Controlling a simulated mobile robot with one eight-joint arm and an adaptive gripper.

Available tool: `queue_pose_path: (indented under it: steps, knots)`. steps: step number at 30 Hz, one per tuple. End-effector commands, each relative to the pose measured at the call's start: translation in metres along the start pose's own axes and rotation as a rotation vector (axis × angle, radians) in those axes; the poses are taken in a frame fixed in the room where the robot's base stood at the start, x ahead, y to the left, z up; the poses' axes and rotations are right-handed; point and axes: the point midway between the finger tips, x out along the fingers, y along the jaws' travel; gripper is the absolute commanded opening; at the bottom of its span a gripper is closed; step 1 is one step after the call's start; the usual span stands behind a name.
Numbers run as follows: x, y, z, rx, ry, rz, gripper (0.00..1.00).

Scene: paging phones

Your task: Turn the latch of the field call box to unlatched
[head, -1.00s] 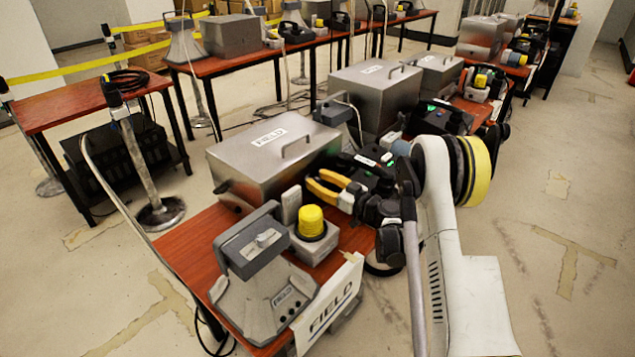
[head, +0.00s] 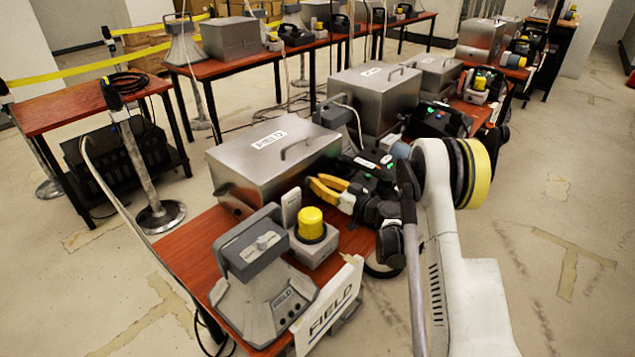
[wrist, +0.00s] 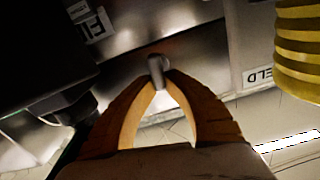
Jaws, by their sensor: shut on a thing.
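The field call box (head: 240,170) is a brushed-metal box with a white FIELD label and a lid handle, on the red-brown table in the head view. In the wrist view a metal face of it (wrist: 200,45) fills the upper middle. A small grey latch knob (wrist: 156,64) stands out there. My gripper (wrist: 157,80) has its two orange fingertips shut on this latch, one on each side. In the head view my gripper (head: 314,188) is at the box's right front side, and the latch is hidden there. I cannot tell the latch's exact angle.
A yellow-capped lamp (head: 311,222) and a grey horn speaker (head: 262,285) stand close in front of the box. A FIELD sign (head: 332,315) hangs at the table's front edge. A black device (head: 372,172) with green lights is behind my gripper. The floor on the right is clear.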

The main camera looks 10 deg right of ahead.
Motion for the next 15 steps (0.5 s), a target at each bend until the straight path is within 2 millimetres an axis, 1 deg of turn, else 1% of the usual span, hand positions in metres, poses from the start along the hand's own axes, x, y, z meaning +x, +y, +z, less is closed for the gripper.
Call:
queue_pose_path:
  steps: [15]
  knots:
    - [0.0003,0.0086,0.0022,0.474,0.000,0.000,0.00]
